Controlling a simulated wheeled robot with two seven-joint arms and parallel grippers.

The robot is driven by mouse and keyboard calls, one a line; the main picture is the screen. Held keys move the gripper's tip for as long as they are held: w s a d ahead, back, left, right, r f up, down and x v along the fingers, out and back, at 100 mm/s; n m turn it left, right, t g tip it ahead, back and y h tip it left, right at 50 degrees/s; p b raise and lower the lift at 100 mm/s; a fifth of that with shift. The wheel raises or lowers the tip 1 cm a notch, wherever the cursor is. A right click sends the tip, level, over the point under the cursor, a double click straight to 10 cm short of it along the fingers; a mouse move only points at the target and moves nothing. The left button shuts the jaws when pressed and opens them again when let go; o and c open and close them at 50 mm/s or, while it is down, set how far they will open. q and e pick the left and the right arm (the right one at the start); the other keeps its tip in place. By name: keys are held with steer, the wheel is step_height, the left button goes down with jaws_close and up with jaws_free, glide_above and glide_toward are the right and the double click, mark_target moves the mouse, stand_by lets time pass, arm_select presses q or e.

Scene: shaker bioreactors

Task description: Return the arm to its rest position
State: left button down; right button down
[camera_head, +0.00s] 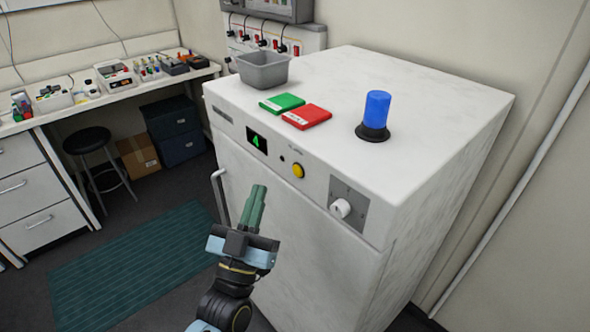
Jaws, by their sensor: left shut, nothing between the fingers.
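My left gripper (255,205) is raised in front of the white shaker cabinet (400,140), at the lower middle of the head view. Its green fingers are together and hold nothing. The fingers point up toward the cabinet's control panel, to the right of the door handle (220,198). From this single view I cannot tell whether they touch the cabinet. The panel has a lit green display (256,140), a yellow button (298,171) and a white knob (341,208). My right gripper is not in view.
On the cabinet top are a grey bin (263,70), a green box (281,103), a red box (307,117) and a blue beacon (376,112). At left are a bench (110,98) with lab items, a black stool (88,142) and a green mat (140,265).

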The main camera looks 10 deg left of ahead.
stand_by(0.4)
arm_select(q)
step_height(320, 180, down, 21)
steer(key=m+g+b, duration=0.1)
steer(key=g+b, duration=0.2)
steer(key=g, duration=0.3)
steer(key=s+a+f+g+b, duration=0.1)
steer(key=s+f+g, duration=0.25)
steer(key=f, duration=0.85)
steer(key=s+f+g+b, duration=0.1)
steer(key=s+f+g, duration=0.25)
steer(key=f, duration=0.85)
steer(key=s+a+f+g+y+b, duration=0.1)
steer(key=s+a+f+g, duration=0.2)
steer(key=s+f, duration=0.4)
steer(key=s+a+f+g+y+b, duration=0.1)
steer(key=s+a+f+g, duration=0.2)
steer(key=s+f, duration=0.5)
steer(key=s+a+f+g+y+b, duration=0.1)
steer(key=s+f+g, duration=0.4)
steer(key=s, duration=1.3)
step_height(320, 180, down, 3)
steer(key=shift+a+f+b, duration=0.2)
steer(key=shift+a+b, duration=0.25)
steer(key=shift+a, duration=0.65)
